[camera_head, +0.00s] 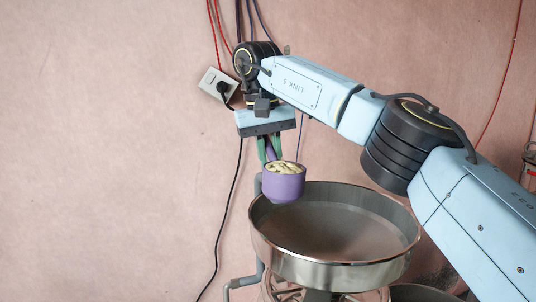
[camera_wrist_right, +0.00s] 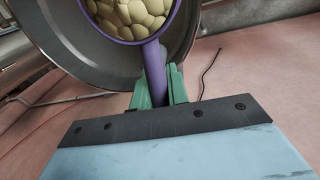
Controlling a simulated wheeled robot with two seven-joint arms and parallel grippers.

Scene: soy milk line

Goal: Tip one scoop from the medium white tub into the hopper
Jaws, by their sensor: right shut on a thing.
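My right gripper (camera_head: 268,148) has green fingers and is shut on the handle of a purple scoop (camera_head: 283,185). The scoop is upright and full of pale yellow beans (camera_head: 284,168). It is held above the left part of the rim of a round steel hopper (camera_head: 336,274). In the right wrist view, the green fingers (camera_wrist_right: 158,88) close on the purple handle (camera_wrist_right: 153,60), with the beans (camera_wrist_right: 128,14) in the cup and the hopper (camera_wrist_right: 62,40) behind. The inside of the hopper that shows looks empty. The medium white tub is not in view. My left gripper is not in view.
A pink wall stands behind. A white socket box (camera_head: 217,85) with a black plug and hanging cable is on it, left of my arm. A grey pipe (camera_head: 244,282) runs at the hopper's left. Free room lies left of the scoop.

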